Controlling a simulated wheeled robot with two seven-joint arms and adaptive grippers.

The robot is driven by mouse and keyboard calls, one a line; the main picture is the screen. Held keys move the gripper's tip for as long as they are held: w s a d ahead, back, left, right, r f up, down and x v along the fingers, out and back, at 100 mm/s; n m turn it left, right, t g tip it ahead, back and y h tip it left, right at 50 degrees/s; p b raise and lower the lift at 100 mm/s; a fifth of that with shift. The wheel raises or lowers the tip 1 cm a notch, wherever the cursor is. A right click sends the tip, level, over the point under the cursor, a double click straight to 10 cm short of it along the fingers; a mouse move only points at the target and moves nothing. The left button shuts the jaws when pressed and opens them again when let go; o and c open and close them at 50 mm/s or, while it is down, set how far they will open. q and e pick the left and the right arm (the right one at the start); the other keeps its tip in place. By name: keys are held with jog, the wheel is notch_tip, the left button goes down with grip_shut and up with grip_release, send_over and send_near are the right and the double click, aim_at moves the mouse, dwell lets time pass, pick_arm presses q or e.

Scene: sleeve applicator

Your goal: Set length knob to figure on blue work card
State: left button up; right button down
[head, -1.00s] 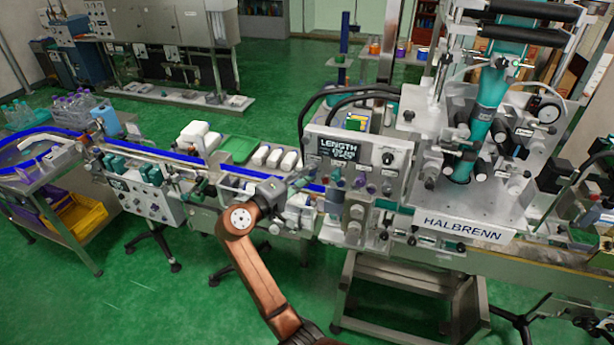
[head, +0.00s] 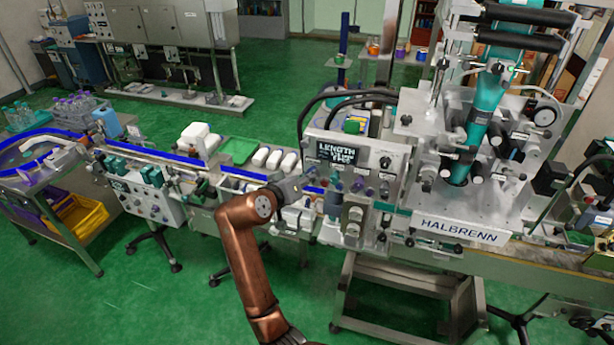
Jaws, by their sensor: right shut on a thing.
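The control panel (head: 345,176) of the sleeve machine carries a dark display (head: 338,153) headed LENGTH; its figures are too small to read. A black knob (head: 386,162) sits right of the display, and a row of small knobs (head: 362,188) runs below it. My right gripper (head: 318,192) is at the panel's lower left edge, by the left end of that row. It is shut on what looks like a small knob, mostly hidden by the fingers. A small yellow, green and blue item (head: 355,123) stands behind the panel; I cannot tell whether it includes the blue work card. My left gripper is out of view.
The machine's HALBRENN front plate (head: 462,231) juts out right of the panel. Open green floor (head: 170,300) lies in front.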

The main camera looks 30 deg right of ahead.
jog(key=shift+f+m+y, duration=0.1)
jog(key=shift+m+y, duration=0.2)
jog(key=shift+m, duration=0.1)
dwell(0.4)
jog(key=c, duration=1.7)
grip_release()
jog(key=shift+d, duration=0.1)
jog(key=shift+t, duration=0.3)
